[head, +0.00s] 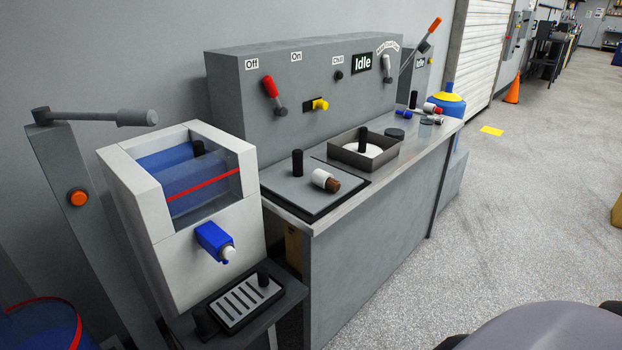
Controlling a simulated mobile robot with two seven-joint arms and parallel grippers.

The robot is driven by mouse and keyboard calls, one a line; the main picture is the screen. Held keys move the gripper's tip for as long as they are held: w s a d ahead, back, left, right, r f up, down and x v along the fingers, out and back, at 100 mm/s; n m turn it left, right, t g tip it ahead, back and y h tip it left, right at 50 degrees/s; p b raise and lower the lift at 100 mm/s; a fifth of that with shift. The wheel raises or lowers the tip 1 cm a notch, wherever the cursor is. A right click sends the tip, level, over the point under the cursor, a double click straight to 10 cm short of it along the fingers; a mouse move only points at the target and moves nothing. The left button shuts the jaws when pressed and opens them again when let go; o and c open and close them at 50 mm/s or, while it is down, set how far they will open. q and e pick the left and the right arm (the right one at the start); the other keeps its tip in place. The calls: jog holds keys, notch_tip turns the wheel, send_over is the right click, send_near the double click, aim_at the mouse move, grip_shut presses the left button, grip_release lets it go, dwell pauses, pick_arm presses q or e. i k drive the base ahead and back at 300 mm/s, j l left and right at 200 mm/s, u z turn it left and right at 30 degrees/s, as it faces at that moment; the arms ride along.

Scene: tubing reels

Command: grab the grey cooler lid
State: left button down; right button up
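A flat grey square plate (285,187) with an upright black handle (297,163) lies at the near end of the counter, on a black border. It looks like the grey cooler lid, though I cannot tell for sure. A white and brown cylinder (326,181) lies on its side at the plate's right part. The white box-shaped cooler (185,255) stands left of the counter, with blue liquid behind a clear window, a red line and a blue spigot (214,242). A black knob (198,148) shows at its top. Neither of my grippers is in view.
A square metal basin (378,162) holding a white disc with a black handle sits farther along the counter (335,212). Several small cylinders lie beyond it. A slotted drip tray (244,301) is below the spigot.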

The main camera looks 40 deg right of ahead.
aim_at(302, 185)
jog(key=z, duration=0.75)
jog(key=i+l+z, duration=0.55)
jog(key=k+j, duration=0.05)
jog(key=k, duration=0.05)
